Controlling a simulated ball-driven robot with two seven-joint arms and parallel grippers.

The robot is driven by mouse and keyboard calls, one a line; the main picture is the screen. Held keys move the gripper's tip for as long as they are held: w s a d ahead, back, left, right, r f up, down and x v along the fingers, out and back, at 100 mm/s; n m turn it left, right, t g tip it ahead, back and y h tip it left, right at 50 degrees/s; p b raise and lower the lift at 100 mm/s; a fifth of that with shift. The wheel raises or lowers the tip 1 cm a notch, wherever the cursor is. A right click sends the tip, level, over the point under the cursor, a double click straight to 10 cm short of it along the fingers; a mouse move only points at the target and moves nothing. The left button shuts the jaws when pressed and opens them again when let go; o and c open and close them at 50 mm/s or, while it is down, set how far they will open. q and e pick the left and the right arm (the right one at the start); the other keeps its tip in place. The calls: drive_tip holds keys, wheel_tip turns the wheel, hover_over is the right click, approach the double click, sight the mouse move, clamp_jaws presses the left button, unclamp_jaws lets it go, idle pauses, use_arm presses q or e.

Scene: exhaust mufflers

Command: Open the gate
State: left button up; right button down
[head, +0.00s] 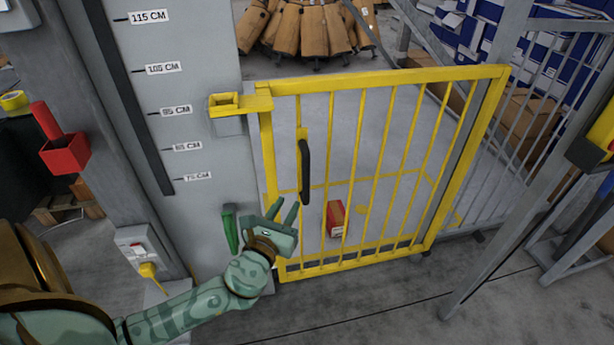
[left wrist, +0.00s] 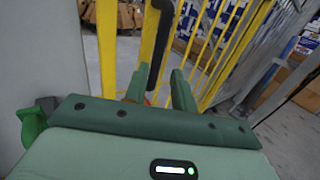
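The yellow barred gate (head: 384,78) stands across the passage in the head view, and its left edge meets the grey post with the yellow latch bracket (head: 240,104). A black vertical handle (head: 305,172) sits on the gate's left part; its lower end shows in the left wrist view (left wrist: 160,25). My left gripper (head: 282,209) is in front of the gate, below and left of the handle. Its two green fingers (left wrist: 161,84) are apart with nothing between them. The handle lies beyond the fingertips. My right gripper is not in view.
A grey panel with height marks (head: 180,60) stands left of the gate. A red box holder (head: 65,152) and a socket with a yellow plug (head: 148,270) are at left. A red box (head: 336,218) shows through the bars. Grey railings (head: 520,190) stand at right.

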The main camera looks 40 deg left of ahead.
sight(304, 178)
use_arm(q)
drive_tip(key=b+x, duration=0.1)
drive_tip(key=x, duration=0.3)
drive_tip(key=b+x, duration=0.1)
drive_tip(key=x, duration=0.2)
drive_tip(key=b+x, duration=0.1)
drive_tip(key=x, duration=0.3)
drive_tip(key=shift+w+a+f, duration=0.1)
drive_tip(key=shift+w+f, duration=0.2)
drive_tip(key=shift+w, duration=0.05)
drive_tip(key=shift+w+a+r, duration=0.1)
drive_tip(key=shift+w+a, duration=0.05)
drive_tip(key=shift+w, duration=0.45)
clamp_jaws()
